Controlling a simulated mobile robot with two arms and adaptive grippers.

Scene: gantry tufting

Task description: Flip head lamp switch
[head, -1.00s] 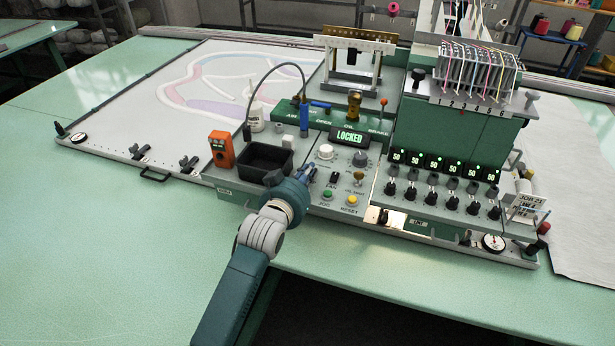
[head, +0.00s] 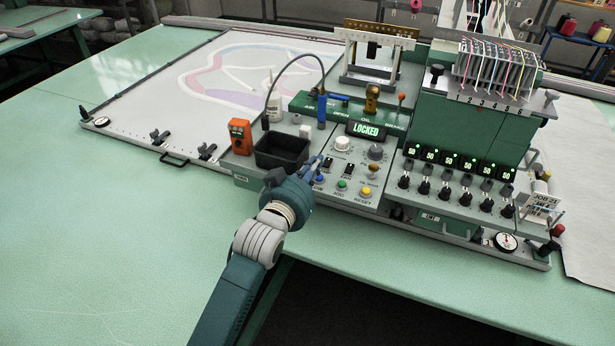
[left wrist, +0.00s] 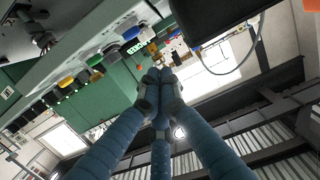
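The control panel (head: 350,190) carries two dark toggle switches, a left one (head: 328,163) and a right one (head: 351,169). Their labels are too small to read, so I cannot tell which is the head lamp switch. My left gripper (head: 319,163) is at the panel's left part, with its fingertips close to the left toggle. Contact cannot be told. In the left wrist view its fingers (left wrist: 158,76) come together at the tips, with nothing seen between them. My right gripper is not in view.
Blue, green (head: 342,184) and yellow (head: 366,192) buttons sit just below the toggles. Knobs (head: 343,144) and a display reading LOCKED (head: 367,130) are above. A black bin (head: 282,152) and an orange device (head: 240,136) stand left. The green table (head: 130,220) is clear at front left.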

